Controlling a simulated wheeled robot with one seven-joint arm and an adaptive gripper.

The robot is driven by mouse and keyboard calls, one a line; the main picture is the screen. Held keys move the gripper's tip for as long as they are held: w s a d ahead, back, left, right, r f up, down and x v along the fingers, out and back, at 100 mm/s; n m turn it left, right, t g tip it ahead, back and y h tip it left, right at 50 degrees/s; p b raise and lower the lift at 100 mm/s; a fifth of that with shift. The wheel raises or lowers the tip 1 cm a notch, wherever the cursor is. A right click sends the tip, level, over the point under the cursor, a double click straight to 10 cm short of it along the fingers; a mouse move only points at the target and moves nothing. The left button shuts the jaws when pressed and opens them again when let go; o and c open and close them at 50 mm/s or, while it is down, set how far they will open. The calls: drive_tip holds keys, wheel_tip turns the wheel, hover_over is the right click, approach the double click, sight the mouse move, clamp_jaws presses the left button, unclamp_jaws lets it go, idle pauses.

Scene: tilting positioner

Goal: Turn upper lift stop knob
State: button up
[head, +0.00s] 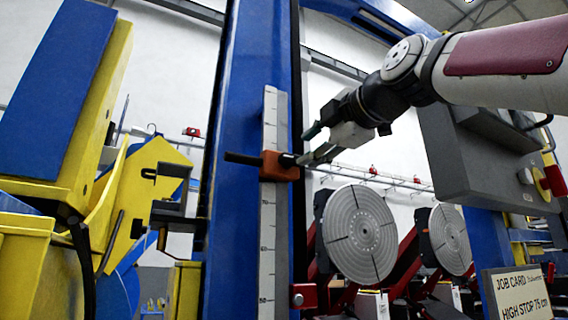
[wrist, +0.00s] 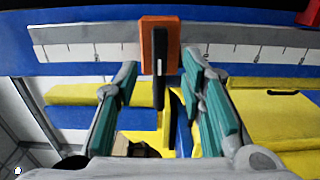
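The upper lift stop is an orange block (head: 278,166) on the upright scale of the blue column; it also shows in the wrist view (wrist: 172,48). A black bar-shaped knob handle (wrist: 159,82) crosses its face and sticks out to the left in the head view (head: 243,158). My gripper (head: 314,146) reaches in from the right, its fingertips close to the block. In the wrist view, the teal finger pads of my gripper (wrist: 160,72) stand apart on either side of the block and handle. I cannot tell whether either touches.
A white scale (head: 268,225) runs along the blue column (head: 232,235). A red lower stop (head: 303,296) sits beneath. A job card (head: 521,296) at lower right reads HIGH STOP 75 cm. Round grey faceplates (head: 360,234) stand behind; a yellow machine (head: 95,130) stands left.

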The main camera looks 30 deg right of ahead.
sight(296, 158)
drive_tip(key=w+p, duration=0.1)
drive_tip(key=w, duration=0.7)
clamp_jaws()
